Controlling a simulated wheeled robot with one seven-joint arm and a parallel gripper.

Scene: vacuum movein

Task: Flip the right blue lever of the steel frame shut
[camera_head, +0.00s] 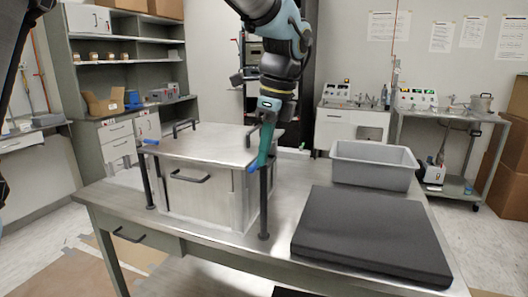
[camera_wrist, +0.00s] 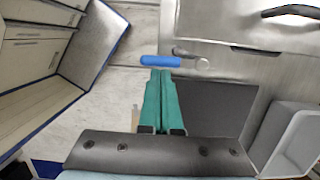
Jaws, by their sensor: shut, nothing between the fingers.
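The steel frame (camera_head: 205,145) is a closed metal box with a flat lid on the table. Its right blue lever (camera_head: 253,169) sits at the top of the dark post at the front right corner. The left blue lever (camera_head: 151,142) sits on the front left post. My gripper (camera_head: 262,165) has teal fingers, shut and empty, pointing down right beside the right lever. In the wrist view the right lever (camera_wrist: 160,62) lies crosswise just past the fingertips (camera_wrist: 160,72). I cannot tell whether they touch.
A dark flat slab (camera_head: 370,235) lies on the table (camera_head: 270,262) to the right. A grey open bin (camera_head: 375,165) stands behind it. Black handles stick up from the lid (camera_head: 210,140) and out from the box front.

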